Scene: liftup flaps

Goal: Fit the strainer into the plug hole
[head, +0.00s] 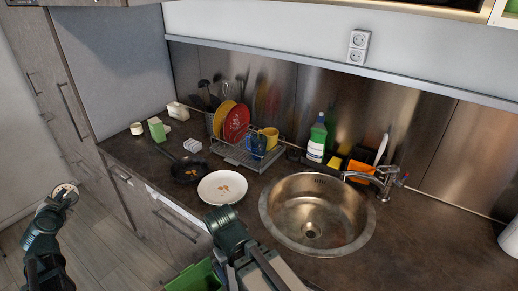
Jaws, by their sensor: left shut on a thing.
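The steel sink bowl (285,215) is set in the dark worktop at the centre right, with its plug hole (312,231) in the bottom. My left gripper (66,197) is at the far left, in front of the cabinets and far from the sink. It is shut on a small round pale disc with a metal rim, which looks like the strainer (64,188). My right gripper (226,226) is just left of the sink and below the white plate in the picture. Its fingers are not clear.
A white plate with scraps (222,188) and a black pan (187,171) are on the worktop left of the sink. A dish rack (245,152) stands behind. The tap (378,178) reaches over the bowl's back right.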

